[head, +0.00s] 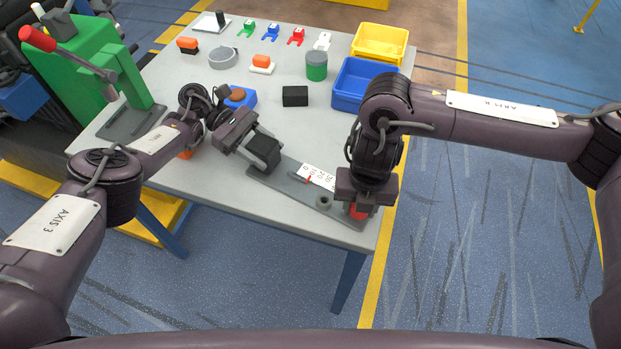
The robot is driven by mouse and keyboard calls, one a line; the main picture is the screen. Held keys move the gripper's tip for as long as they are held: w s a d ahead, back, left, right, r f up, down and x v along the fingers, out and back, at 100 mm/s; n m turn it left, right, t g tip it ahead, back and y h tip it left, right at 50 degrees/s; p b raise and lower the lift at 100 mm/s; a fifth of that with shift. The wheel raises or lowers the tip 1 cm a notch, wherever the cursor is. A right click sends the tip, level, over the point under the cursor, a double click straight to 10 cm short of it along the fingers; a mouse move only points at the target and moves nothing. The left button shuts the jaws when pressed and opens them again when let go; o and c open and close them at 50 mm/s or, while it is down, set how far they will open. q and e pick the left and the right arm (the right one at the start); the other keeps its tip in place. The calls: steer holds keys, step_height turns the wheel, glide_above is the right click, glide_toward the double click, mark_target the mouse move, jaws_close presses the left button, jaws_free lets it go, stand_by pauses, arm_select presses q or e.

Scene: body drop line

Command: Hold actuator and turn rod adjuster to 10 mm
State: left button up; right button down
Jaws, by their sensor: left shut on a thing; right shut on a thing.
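The actuator (264,150), a black block, sits at the left end of a long grey plate (285,190) at the table's near edge. My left gripper (248,146) is shut on it from the upper left and hides part of it. A white scale (317,176) with numbers and a red mark lies along the plate's middle. A small grey-green ring (324,202) is at the plate's near edge. The red adjuster (358,211) is at the plate's right end. My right gripper (362,200) is shut on it from above; its fingers are mostly hidden. The exact scale reading is too small to tell.
A green press with a red handle (38,39) stands at the left. Blue (347,103) and yellow (379,57) bins are at the back right. A black block (295,96), green cylinder (316,72) and coloured clips (271,33) stand beyond my grippers. The table's centre is partly clear.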

arm_select(q)
steer(key=shift+s+a+f, duration=0.1)
steer(key=shift+a+f, duration=0.05)
steer(key=shift+f, duration=0.1)
arm_select(e)
steer(key=c, duration=1.3)
jaws_free()
steer(key=shift+d+f+n, duration=0.1)
steer(key=shift+n, duration=0.5)
steer(key=o, duration=0.5)
steer(key=shift+o, duration=0.2)
steer(key=shift+r, duration=3.55)
